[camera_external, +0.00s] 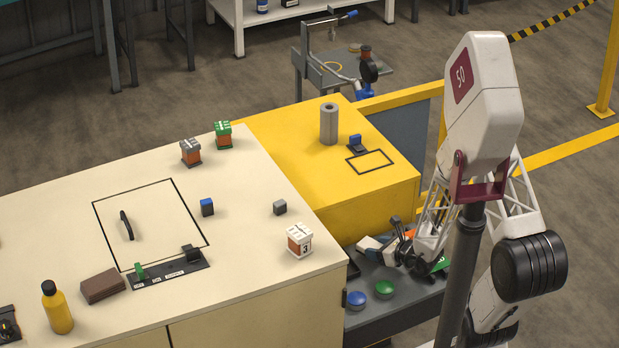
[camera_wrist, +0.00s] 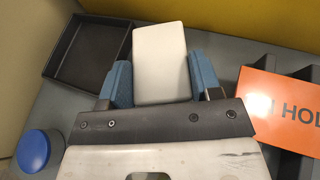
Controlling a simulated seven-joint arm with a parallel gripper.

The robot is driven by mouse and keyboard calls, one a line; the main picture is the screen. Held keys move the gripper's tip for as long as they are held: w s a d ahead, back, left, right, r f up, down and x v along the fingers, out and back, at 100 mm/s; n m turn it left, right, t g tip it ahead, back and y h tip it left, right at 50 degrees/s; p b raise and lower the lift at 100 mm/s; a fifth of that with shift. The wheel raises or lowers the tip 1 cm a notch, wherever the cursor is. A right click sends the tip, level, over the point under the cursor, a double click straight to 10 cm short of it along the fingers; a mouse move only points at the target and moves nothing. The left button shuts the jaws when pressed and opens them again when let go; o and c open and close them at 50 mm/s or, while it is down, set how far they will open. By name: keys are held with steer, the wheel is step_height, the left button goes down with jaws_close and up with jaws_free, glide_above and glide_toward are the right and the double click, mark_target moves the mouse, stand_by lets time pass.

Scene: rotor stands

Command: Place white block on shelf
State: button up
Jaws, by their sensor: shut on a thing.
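The white block (camera_wrist: 160,62) is between the two blue fingers of my gripper (camera_wrist: 161,75) in the wrist view, and the gripper is shut on it. Its lower end is hidden by the gripper body. In the external view my gripper (camera_external: 385,248) is low over the grey surface (camera_external: 408,302) beside the yellow cabinet. The block (camera_external: 368,243) shows there as a small pale shape at the fingers. I cannot tell whether it touches the surface. I cannot tell which surface is the named shelf.
A black tray (camera_wrist: 88,58) lies left of the block, and an orange sign (camera_wrist: 278,108) is to its right. A blue button (camera_external: 356,299) and green button (camera_external: 384,289) stand nearby. The yellow cabinet (camera_external: 370,215) rises behind. A cream bench (camera_external: 240,270) holds several small blocks.

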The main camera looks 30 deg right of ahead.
steer(key=shift+f, duration=0.7)
steer(key=shift+f, duration=0.55)
stand_by(0.4)
steer(key=o, duration=1.1)
steer(key=shift+s, duration=0.1)
steer(key=shift+v, duration=3.8)
steer(key=shift+d, duration=0.1)
